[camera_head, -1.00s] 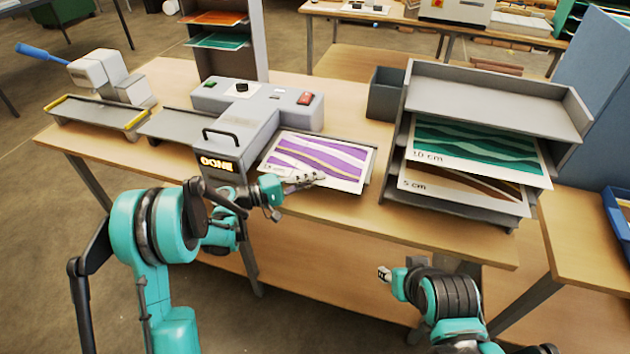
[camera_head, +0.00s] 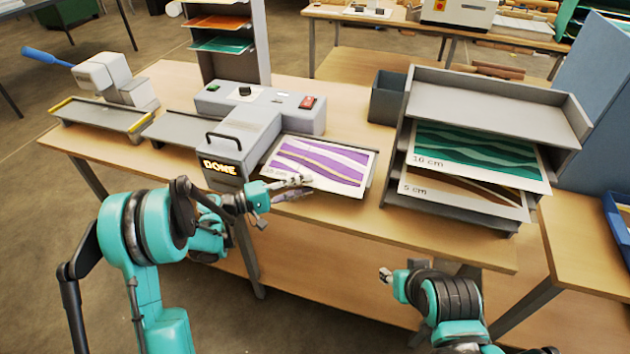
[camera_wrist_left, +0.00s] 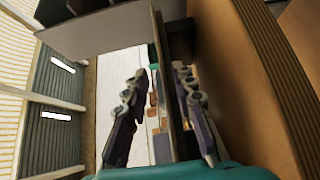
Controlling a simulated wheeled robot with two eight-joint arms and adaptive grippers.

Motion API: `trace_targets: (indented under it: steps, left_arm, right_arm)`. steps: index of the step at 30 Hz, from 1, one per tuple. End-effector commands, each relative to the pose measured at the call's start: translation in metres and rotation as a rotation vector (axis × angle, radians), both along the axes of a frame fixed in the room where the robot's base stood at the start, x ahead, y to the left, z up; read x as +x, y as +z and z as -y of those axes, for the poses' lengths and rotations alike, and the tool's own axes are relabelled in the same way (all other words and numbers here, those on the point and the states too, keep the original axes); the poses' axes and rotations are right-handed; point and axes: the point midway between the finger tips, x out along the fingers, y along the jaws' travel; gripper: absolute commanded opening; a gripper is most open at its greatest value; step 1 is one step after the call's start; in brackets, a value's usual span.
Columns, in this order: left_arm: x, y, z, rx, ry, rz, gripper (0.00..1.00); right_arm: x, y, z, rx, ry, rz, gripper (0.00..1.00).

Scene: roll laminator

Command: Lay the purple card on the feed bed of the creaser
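The purple card (camera_head: 325,162), with white wavy bands, lies on the grey bed (camera_head: 371,178) at the right of the grey machine. My left gripper (camera_head: 292,185) is at the card's front-left edge, its fingers over that corner in the head view. In the left wrist view my left gripper (camera_wrist_left: 160,105) has its fingers apart, with a thin dark edge between them; whether they touch it I cannot tell. My right gripper (camera_head: 385,274) hangs low in front of the table, its fingers too small to read.
The grey machine (camera_head: 245,145) shows a lit DONE sign. A white device (camera_head: 106,76) with a blue lever and yellow-edged bed stands at the left. A grey rack (camera_head: 490,100) at the right holds green (camera_head: 480,150) and brown cards. Bare table (camera_head: 345,215) lies in front.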

Motion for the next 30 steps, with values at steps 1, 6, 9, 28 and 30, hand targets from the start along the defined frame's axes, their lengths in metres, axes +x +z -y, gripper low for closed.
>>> trace_targets:
  steps: [1, 6, 9, 28, 30]
  left_arm:
    - [-0.003, 0.002, -0.013, 0.0, 0.005, 0.0, 0.26]
    - [-0.016, 0.001, -0.046, 0.0, 0.004, 0.0, 0.26]
    - [-0.022, 0.001, -0.06, 0.0, 0.003, 0.0, 0.26]
    - [-0.065, 0.025, -0.039, 0.408, 0.063, -0.087, 0.26]
    - [-0.082, 0.027, -0.038, 0.525, 0.083, -0.093, 0.26]
  right_arm:
    - [0.0, 0.005, 0.0, 0.0, 0.0, 0.0, 0.4]
    - [0.0, 0.011, 0.0, 0.0, 0.0, 0.0, 0.4]
    - [0.0, 0.014, 0.0, 0.0, 0.0, 0.0, 0.4]
    - [0.0, 0.015, 0.0, 0.0, 0.0, 0.0, 0.4]
    - [0.0, 0.015, 0.0, 0.0, 0.0, 0.0, 0.4]
